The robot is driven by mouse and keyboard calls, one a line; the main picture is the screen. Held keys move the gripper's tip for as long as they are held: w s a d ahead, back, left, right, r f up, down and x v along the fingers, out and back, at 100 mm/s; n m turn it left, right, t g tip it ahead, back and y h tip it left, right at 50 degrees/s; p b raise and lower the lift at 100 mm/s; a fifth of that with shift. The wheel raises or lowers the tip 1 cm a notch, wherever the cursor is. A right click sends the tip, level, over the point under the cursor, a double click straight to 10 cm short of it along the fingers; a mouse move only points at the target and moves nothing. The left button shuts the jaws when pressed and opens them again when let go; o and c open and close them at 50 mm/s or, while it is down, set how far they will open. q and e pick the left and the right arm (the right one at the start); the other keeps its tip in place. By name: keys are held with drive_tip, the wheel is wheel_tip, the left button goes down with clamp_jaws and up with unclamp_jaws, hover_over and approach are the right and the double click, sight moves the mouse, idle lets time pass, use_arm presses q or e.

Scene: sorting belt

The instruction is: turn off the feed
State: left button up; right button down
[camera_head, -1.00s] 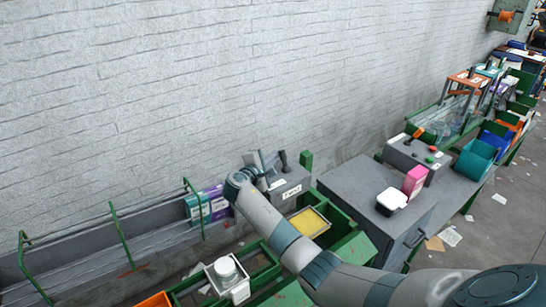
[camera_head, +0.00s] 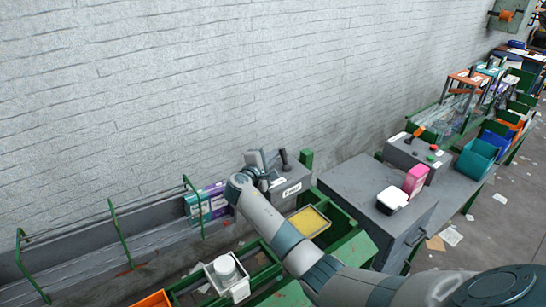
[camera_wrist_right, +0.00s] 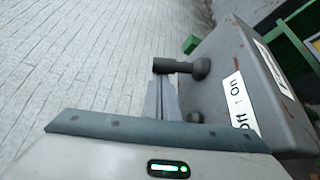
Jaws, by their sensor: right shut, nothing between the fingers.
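The feed box (camera_head: 290,187) is a grey box against the wall, with a white label on its front. A dark lever (camera_head: 285,160) stands up from its top. In the right wrist view the lever (camera_wrist_right: 172,66) shows its thick dark grip, and an "Off / On" label (camera_wrist_right: 240,105) lies on the box; the lever is nearer the "On" end. My right gripper (camera_head: 264,160) is shut and empty just left of the lever. Its fingertips (camera_wrist_right: 162,84) are right beside the grip; I cannot tell whether they touch. My left gripper is not in view.
A yellow-lined tray (camera_head: 309,222) and a white container (camera_head: 227,277) lie by the green frame below my arm. Purple and teal cartons (camera_head: 207,203) stand left of the gripper. A grey cabinet (camera_head: 355,190) and another control box (camera_head: 416,156) are to the right.

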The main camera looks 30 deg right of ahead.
drive_tip(key=shift+s, duration=0.15)
drive_tip(key=shift+s+r+b, duration=0.1)
drive_tip(key=shift+s+b, duration=0.2)
drive_tip(key=shift+b, duration=0.5)
drive_tip(key=shift+s+d+m+t+h+b, duration=0.1)
drive_tip(key=shift+s+m+t+h+b, duration=0.3)
drive_tip(key=shift+s+m+b, duration=0.25)
drive_tip(key=shift+s+r, duration=0.3)
drive_tip(key=shift+s+d, duration=0.1)
drive_tip(key=shift+s, duration=0.6)
drive_tip(key=shift+f, duration=0.1)
